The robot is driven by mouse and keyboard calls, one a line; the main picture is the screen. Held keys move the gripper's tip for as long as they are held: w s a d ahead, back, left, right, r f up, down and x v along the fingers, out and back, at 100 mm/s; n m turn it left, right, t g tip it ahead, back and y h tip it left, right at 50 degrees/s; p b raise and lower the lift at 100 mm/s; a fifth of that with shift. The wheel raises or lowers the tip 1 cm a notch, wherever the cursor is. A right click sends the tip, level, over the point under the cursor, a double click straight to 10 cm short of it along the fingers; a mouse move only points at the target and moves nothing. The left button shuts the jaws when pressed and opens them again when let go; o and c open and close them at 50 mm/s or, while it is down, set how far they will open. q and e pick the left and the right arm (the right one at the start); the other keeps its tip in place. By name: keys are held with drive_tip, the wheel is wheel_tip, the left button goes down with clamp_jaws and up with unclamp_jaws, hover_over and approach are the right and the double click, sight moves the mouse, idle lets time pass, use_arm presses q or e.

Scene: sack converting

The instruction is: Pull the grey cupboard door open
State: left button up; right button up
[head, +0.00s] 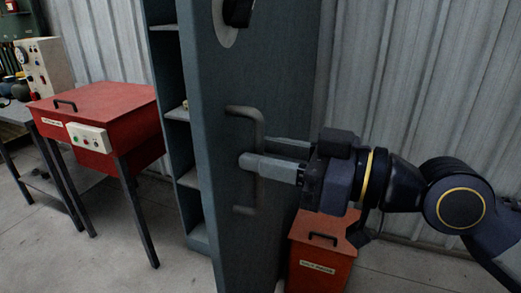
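The grey cupboard door (215,100) stands open in the head view. The cupboard's shelves (176,113) show to its left. A grey bar handle (247,111) stands upright on the door's face. My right gripper (264,160) reaches in from the right, with one finger in front of the bar and the other behind it. It looks shut on the handle, though the far fingertip is hidden. My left gripper is not in view.
A red bin (318,262) stands on the floor right of the door, below my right arm. A red cabinet on dark legs (100,103) stands at left, beside a bench (20,113). Bare floor (110,265) lies at front left. A corrugated wall (400,75) is behind.

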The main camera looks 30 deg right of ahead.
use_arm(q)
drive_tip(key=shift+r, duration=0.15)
use_arm(e)
drive_tip(key=v, duration=0.6)
drive_tip(key=shift+s, duration=0.2)
drive_tip(key=shift+d, duration=0.15)
